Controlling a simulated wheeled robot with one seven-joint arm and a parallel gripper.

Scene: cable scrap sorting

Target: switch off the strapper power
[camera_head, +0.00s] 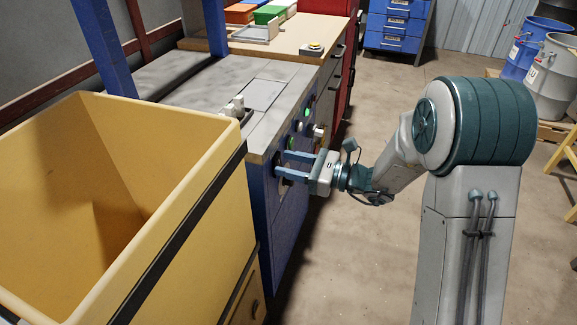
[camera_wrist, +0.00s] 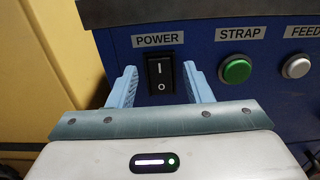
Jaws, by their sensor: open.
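The strapper (camera_head: 283,205) is a blue machine with a grey worn top, and its control panel is on the side facing my arm. In the wrist view the black power rocker switch (camera_wrist: 165,75) sits under a POWER label (camera_wrist: 158,40), marked I at the top and O at the bottom. I cannot tell which end is pressed in. My gripper (camera_head: 281,166) is open and empty at the panel. In the wrist view its two blue fingers (camera_wrist: 160,88) stand on either side of the switch. In the head view the switch is not clearly visible.
A green STRAP button (camera_wrist: 236,70) and a white FEED button (camera_wrist: 297,66) are right of the switch. A large yellow bin (camera_head: 205,150) stands close on the left. A wooden bench (camera_head: 290,42) is behind. Blue and grey drums (camera_head: 524,50) stand far right. The floor between is clear.

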